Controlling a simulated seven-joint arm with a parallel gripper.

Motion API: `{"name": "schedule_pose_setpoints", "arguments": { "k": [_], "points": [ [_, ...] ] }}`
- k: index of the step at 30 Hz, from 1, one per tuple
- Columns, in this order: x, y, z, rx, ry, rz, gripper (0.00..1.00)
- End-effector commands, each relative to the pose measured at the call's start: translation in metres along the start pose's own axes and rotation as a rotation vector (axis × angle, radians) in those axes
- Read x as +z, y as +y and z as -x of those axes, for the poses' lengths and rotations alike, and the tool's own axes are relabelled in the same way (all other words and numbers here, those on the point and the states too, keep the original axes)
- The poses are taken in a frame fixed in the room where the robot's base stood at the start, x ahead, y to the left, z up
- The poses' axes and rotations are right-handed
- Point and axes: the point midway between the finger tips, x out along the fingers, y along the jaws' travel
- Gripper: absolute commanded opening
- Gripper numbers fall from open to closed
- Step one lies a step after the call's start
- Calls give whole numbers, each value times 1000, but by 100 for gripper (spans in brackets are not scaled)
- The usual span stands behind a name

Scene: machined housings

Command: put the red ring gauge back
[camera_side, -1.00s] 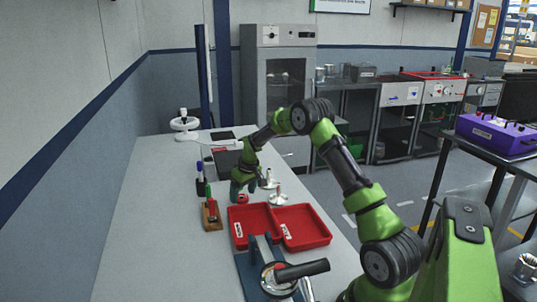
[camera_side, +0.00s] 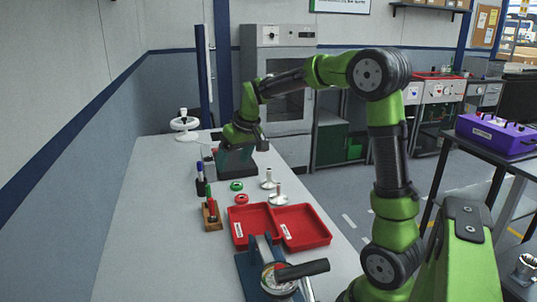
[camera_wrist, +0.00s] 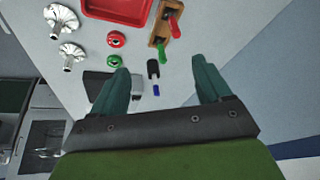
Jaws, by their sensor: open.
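The red ring gauge (camera_side: 241,199) lies flat on the bench behind the red trays, next to a green ring (camera_side: 236,185). In the wrist view the red ring gauge (camera_wrist: 117,39) and the green ring (camera_wrist: 114,62) lie apart, near the left finger. Two metal stands with round bases and upright posts, one (camera_side: 268,182) farther and one (camera_side: 279,197) nearer, are right of the rings; no ring shows on them. My gripper (camera_wrist: 162,72) is open and empty, raised above the bench beyond the rings. In the side view its fingers are hard to make out.
Red trays (camera_side: 306,241) lie in front of the rings. A wooden block (camera_side: 212,226) with red- and green-handled gauges stands left. A blue-based fixture with a black handle (camera_side: 302,270) is nearest. Bare bench lies along the left.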

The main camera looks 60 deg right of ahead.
Motion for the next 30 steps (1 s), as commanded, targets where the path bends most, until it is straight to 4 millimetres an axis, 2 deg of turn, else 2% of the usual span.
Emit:
{"name": "schedule_pose_setpoints", "arguments": {
  "k": [1,6,10,15,18,21,30],
  "points": [
    [15,-22,22,-20,28,1,77],
    [77,-75,72,-97,90,-30,77],
    [130,-101,96,-164,127,-55,77],
    [186,-117,106,-239,153,-83,77],
    [204,-120,107,-264,158,-94,77],
    [212,-122,107,-276,160,-100,77],
    [214,-122,106,-277,159,-102,77]
  ]
}}
